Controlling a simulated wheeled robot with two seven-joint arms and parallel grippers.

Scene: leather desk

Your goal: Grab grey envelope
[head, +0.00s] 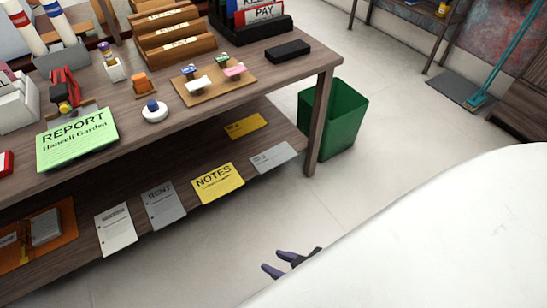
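A light grey, flat, envelope-like piece (272,158) with small print lies at the right end of the desk's lower shelf, near the desk leg. I cannot read its print. My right gripper (272,261) shows low in the middle of the head view, with dark fingers and purplish tips. The fingers are apart with nothing between them. It appears over the floor in front of the shelf, apart from the grey piece. My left gripper is not in view.
On the lower shelf lie a yellow NOTES sheet (218,183), a grey RENT sheet (163,205), a white sheet (116,229) and a yellow envelope (246,126). A green bin (335,125) stands beside the desk leg (322,115). The desk top (205,121) overhangs the shelf.

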